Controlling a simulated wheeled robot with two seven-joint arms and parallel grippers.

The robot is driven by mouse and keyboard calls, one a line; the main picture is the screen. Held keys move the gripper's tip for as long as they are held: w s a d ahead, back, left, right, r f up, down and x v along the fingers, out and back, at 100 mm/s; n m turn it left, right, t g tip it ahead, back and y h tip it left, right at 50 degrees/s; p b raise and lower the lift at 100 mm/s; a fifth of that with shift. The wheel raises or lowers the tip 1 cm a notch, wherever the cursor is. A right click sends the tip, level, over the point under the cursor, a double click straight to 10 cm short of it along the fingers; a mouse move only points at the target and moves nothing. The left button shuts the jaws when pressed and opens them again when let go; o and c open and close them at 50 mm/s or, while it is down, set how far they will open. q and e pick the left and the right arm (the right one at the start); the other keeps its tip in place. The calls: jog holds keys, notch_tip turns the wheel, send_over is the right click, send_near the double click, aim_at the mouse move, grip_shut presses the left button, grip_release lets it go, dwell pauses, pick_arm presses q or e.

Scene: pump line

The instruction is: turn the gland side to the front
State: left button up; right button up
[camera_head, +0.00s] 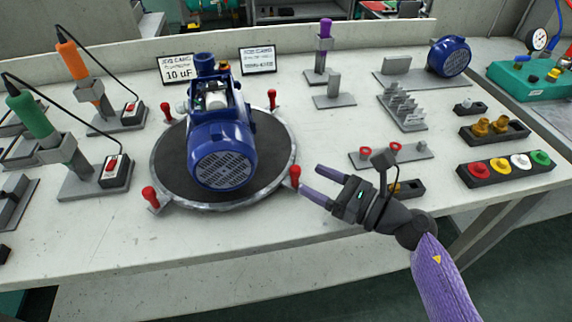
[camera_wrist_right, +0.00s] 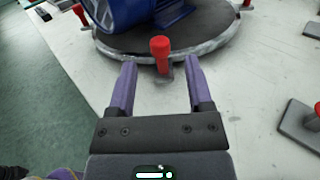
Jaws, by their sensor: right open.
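The blue pump motor (camera_head: 222,150) sits on the round dark turntable (camera_head: 275,150), with its grilled fan cover facing the front of the table. Red-knobbed posts stand around the turntable's rim. My right gripper (camera_head: 312,182) is open and empty at the turntable's right front edge, close to a red knob (camera_head: 295,174). In the right wrist view this red knob (camera_wrist_right: 160,47) stands ahead of and between the two purple fingertips, with a gap on each side. The motor's base shows at the top left there. Which side bears the gland cannot be told. My left gripper is not in view.
Orange (camera_head: 72,60) and green (camera_head: 30,115) tools stand in holders at the left. Two signs (camera_head: 258,60) stand behind the turntable. A row of coloured buttons (camera_head: 505,168) and a small rack (camera_head: 402,108) lie at the right. The front table strip is clear.

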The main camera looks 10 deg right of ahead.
aim_at(300, 174)
jog(key=x, duration=0.4)
jog(key=shift+w+a, duration=0.35)
jog(key=c, duration=0.7)
grip_shut()
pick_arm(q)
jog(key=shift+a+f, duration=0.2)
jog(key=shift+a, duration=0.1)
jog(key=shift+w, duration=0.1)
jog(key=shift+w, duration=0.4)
